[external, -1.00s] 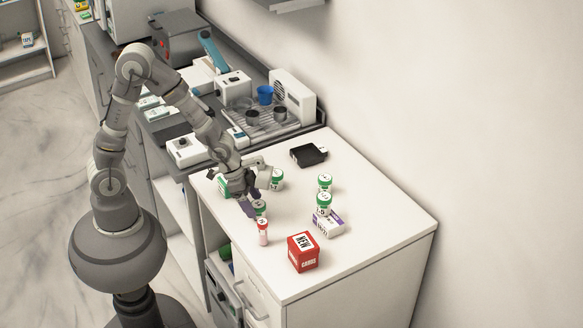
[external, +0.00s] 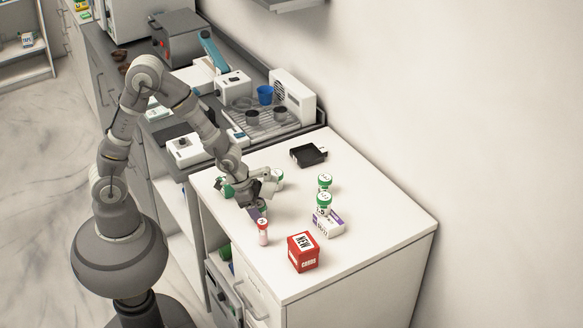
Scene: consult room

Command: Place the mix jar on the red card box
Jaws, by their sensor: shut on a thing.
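The red card box (external: 304,252) stands on the white counter near its front edge, with a white label and bare top edges. My gripper (external: 258,211) is low over the counter, left of and behind the box. It is shut on a small green-lidded jar, which the fingers almost wholly hide. Other green-lidded white jars are in view: one (external: 324,182) stands on the counter, one (external: 323,203) sits on a white and purple carton (external: 328,224), and one (external: 277,178) is partly behind my gripper. The labels are too small to tell which is the mix jar.
A red-capped pink and white bottle (external: 263,232) stands just in front of my gripper, close to it. A black box (external: 308,154) lies at the back of the counter (external: 385,235). The counter's right side is clear. A tray with cups (external: 265,118) is behind.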

